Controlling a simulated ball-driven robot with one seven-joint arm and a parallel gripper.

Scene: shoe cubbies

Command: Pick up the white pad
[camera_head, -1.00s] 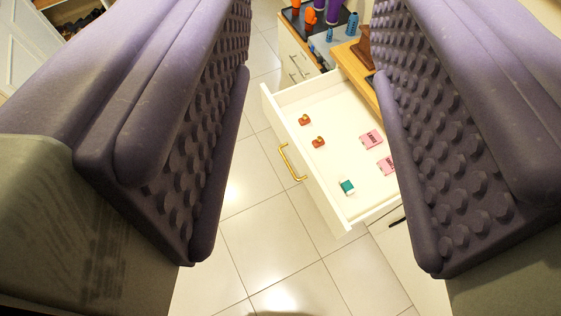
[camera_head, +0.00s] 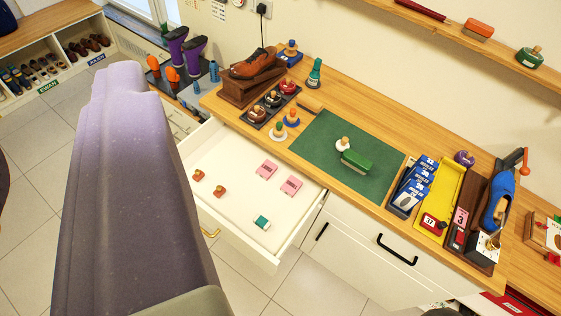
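The other finger cannot be made out, and nothing is seen held.
The open white drawer (camera_head: 212,136) holds pink, orange and teal small items. A green mat (camera_head: 320,128) carries a green brush (camera_head: 356,161) and a pale-knobbed piece. Blue boxes (camera_head: 413,185) stand farther right.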

